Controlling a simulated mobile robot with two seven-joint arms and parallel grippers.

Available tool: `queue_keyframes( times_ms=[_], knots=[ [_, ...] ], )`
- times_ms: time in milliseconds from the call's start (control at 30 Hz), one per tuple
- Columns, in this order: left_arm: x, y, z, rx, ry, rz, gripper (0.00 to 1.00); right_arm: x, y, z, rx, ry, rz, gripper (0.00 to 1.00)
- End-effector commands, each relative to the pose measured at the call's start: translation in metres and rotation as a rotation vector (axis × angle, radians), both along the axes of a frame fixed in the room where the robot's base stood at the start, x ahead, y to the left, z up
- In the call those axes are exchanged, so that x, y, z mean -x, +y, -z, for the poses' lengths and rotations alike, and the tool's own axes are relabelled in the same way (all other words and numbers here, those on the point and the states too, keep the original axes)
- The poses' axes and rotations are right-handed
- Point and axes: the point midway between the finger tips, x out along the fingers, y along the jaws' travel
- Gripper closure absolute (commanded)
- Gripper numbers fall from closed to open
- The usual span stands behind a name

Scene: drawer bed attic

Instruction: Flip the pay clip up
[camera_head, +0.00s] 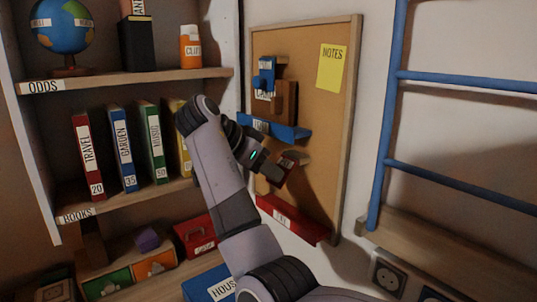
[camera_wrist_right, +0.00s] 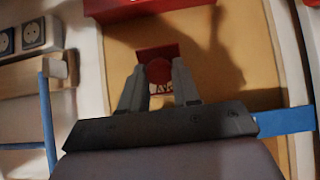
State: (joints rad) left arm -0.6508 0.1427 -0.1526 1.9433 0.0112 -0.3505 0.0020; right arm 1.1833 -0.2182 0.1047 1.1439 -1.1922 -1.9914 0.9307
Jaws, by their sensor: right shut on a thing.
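The corkboard (camera_head: 318,150) hangs on the wall and bears a red clip with two visible parts. A red ledge (camera_head: 312,230) with a white label, hard to read, sits low on the board. Above it is a smaller red piece (camera_head: 293,176), partly hidden by my right gripper (camera_head: 272,170). The red ledge (camera_wrist_right: 150,8) is at the top there. My left gripper is out of view.
A blue ledge (camera_head: 283,131) with blue and brown pieces sits higher on the board. A yellow note (camera_head: 332,67) is at its upper right. A blue ladder (camera_head: 385,120) stands right of the board. A bookshelf (camera_head: 130,82) with books is at left.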

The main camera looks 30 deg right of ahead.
Motion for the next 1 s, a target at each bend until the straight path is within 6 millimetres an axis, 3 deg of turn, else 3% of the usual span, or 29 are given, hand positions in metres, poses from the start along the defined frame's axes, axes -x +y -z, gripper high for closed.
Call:
queue_keyframes(
  times_ms=[33,233,600,1000],
  knots=[
    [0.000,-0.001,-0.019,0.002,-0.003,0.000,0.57,0.000,0.001,-0.013,-0.049,0.003,-0.001,0.99],
    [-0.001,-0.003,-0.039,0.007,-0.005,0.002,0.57,0.000,0.000,-0.020,-0.232,0.015,-0.001,0.99],
    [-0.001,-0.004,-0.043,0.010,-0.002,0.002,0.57,-0.001,-0.004,-0.032,-0.498,0.036,-0.003,0.99],
    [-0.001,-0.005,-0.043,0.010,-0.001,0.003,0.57,-0.001,-0.010,-0.039,-0.651,0.049,0.000,0.99]
  ],
)
